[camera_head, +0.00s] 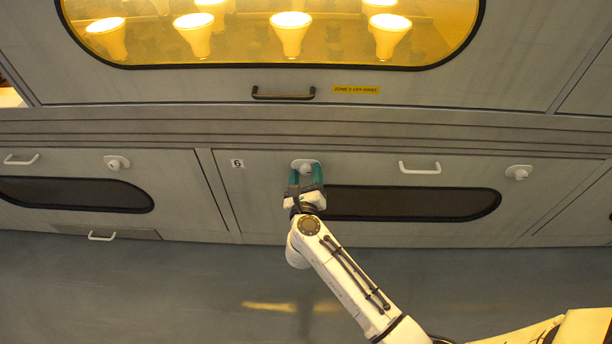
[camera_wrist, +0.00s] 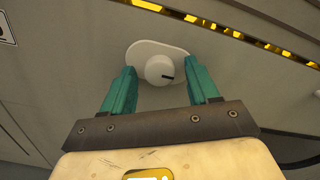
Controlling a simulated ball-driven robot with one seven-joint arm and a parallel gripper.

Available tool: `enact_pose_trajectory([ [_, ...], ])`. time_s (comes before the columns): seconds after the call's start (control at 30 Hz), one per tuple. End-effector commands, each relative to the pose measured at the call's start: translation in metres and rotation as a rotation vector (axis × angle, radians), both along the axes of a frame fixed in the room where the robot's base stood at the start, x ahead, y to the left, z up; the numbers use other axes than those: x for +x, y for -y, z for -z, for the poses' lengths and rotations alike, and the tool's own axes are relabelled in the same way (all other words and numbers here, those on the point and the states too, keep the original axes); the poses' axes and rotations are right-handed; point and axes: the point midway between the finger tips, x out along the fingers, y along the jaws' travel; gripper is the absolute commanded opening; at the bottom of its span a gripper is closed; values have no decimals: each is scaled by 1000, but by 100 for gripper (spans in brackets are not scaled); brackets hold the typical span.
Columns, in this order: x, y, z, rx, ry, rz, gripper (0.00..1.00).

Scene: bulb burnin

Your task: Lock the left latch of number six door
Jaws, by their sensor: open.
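The number six door (camera_head: 270,220) is the grey panel with a small "6" label (camera_head: 237,163) at its upper left and a dark window. Its left latch (camera_head: 305,164) is a white round knob on an oval plate. In the wrist view the knob (camera_wrist: 159,70) shows a short dark mark pointing right. My gripper (camera_head: 305,175) is at this latch. Its teal fingers are open, one on each side of the knob (camera_wrist: 158,88), with a gap visible on both sides. The right latch (camera_head: 519,172) is a similar white knob at the door's upper right.
A white handle (camera_head: 420,168) sits between the two latches. Above is a large oven window (camera_head: 270,30) with glowing bulbs, a dark handle (camera_head: 284,93) and a yellow label (camera_head: 356,89). Another door with a latch (camera_head: 117,162) is at left. The floor (camera_head: 150,290) below looks clear.

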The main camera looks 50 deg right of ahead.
Motion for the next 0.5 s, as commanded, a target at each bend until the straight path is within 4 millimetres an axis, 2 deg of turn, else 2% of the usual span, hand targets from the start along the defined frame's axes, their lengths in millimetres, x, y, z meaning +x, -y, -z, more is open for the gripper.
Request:
enact_pose_trajectory([
  [0.1, 0, 0, 0, 0, 0, 0, 59],
  [0.5, 0, 0, 0, 0, 0, 0, 21],
])
